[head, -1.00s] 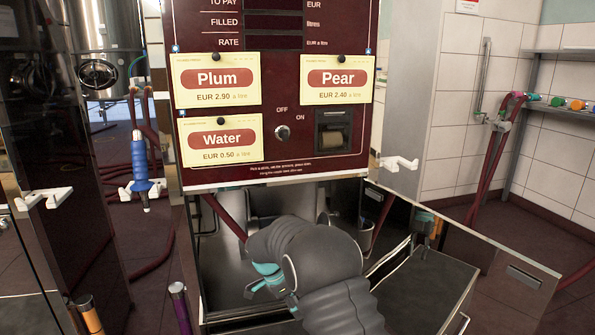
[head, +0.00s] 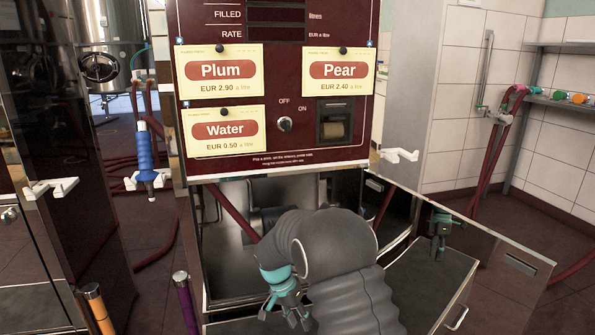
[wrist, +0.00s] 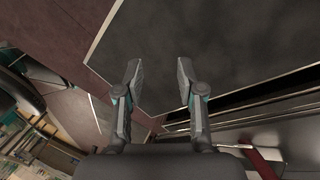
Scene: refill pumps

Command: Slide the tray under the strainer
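My gripper (head: 287,305) hangs low in front of the refill cabinet, in the lower middle of the head view. In the wrist view its two fingers (wrist: 157,78) stand apart with nothing between them. A dark flat panel with pale edges (wrist: 225,45) lies beyond the fingertips; I cannot tell whether it is the tray. I cannot make out the strainer; my arm covers much of the cabinet's open lower bay (head: 225,270).
An open door panel (head: 505,262) with a handle stands at right; a teal and grey shape (head: 438,232) shows against it, possibly a reflection. White hooks flank the cabinet. A blue-handled nozzle (head: 146,160) hangs left. Orange (head: 97,305) and purple (head: 185,300) handles stand at lower left.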

